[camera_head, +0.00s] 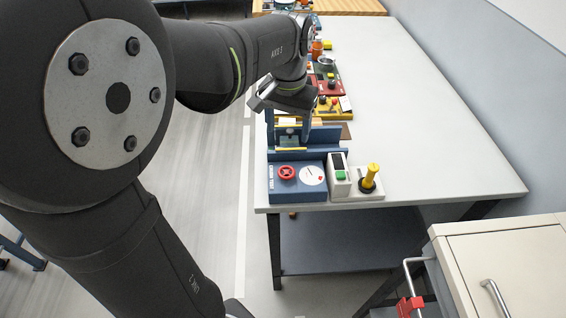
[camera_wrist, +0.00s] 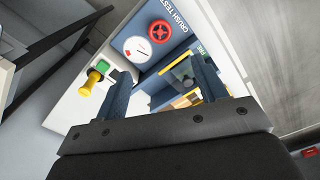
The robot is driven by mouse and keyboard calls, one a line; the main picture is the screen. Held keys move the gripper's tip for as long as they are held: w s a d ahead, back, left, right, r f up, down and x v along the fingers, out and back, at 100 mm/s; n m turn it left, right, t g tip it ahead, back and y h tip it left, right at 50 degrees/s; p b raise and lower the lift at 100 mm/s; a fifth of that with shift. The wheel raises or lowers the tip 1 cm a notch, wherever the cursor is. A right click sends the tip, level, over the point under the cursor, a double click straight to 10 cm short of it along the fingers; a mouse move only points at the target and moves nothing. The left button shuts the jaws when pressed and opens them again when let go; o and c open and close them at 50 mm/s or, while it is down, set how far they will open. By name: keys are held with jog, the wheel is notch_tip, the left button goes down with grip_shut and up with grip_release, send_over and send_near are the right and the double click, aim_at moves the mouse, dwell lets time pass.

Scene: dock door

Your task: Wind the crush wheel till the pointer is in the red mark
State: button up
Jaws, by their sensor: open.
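The red crush wheel (camera_head: 287,172) sits on the blue crush test panel at the near end of the bench. It also shows in the wrist view (camera_wrist: 159,32). Beside it is the white round dial (camera_head: 312,175), seen in the wrist view too (camera_wrist: 137,43). The dial has a small red mark near its edge and a thin dark pointer; the pointer's exact reading is too small to tell. My gripper (camera_head: 289,138) is open and empty, above and behind the wheel. In the wrist view its fingers (camera_wrist: 163,74) are apart, with the wheel beyond them.
The blue press frame (camera_head: 330,138) stands directly behind the panel. To the right are a white box with a green button (camera_head: 340,176) and a yellow knob (camera_head: 372,170). Several devices line the bench's left edge farther back. The white bench top (camera_head: 430,140) is clear on the right.

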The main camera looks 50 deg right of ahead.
aim_at(287, 171)
notch_tip(287, 171, down, 14)
jog(key=shift+f, duration=0.1)
dwell(0.4)
jog(key=c, duration=1)
